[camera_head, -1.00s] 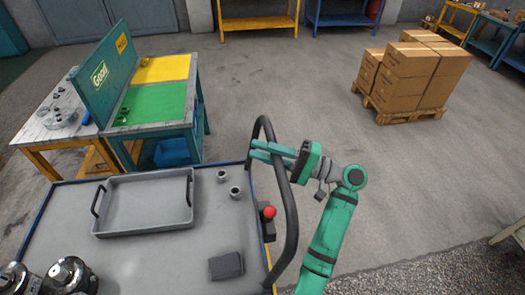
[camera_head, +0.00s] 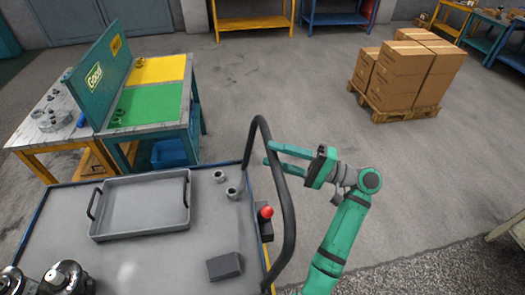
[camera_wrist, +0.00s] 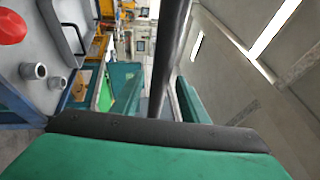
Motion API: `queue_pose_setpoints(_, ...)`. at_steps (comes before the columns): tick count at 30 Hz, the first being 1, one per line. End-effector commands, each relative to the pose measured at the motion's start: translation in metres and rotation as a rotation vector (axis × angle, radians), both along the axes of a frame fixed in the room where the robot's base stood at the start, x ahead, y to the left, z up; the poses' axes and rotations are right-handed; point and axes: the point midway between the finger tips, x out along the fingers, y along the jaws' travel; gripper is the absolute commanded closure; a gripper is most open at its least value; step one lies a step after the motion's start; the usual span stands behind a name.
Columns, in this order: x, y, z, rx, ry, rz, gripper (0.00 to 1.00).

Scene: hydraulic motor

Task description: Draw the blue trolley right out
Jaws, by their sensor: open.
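The trolley (camera_head: 155,252) has a grey top with blue edging and stands at lower left in the head view. Its black curved handle (camera_head: 290,222) rises at its right end. My gripper (camera_head: 267,154) is open at the upper part of the handle, with its green fingertips reaching just past the bar to the left. In the wrist view, the handle bar (camera_wrist: 172,45) runs between the two open fingers (camera_wrist: 157,92). I cannot tell whether either finger touches it.
A grey tray (camera_head: 143,229), two small metal fittings, a dark block (camera_head: 224,267) and a red button (camera_head: 266,212) are on the trolley. A green and yellow workbench (camera_head: 150,105) stands behind it. Boxes on a pallet (camera_head: 392,112) stand at back right. The floor between is clear.

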Motion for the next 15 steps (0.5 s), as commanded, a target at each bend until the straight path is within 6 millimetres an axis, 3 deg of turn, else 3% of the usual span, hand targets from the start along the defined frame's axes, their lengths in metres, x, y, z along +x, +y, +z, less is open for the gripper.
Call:
queue_pose_setpoints(6, -0.006, -0.037, -0.006, 0.000, 0.000, -0.004, 0.60)
queue_pose_setpoints(15, -0.009, -0.051, -0.010, 0.000, -0.002, 0.003, 0.60)
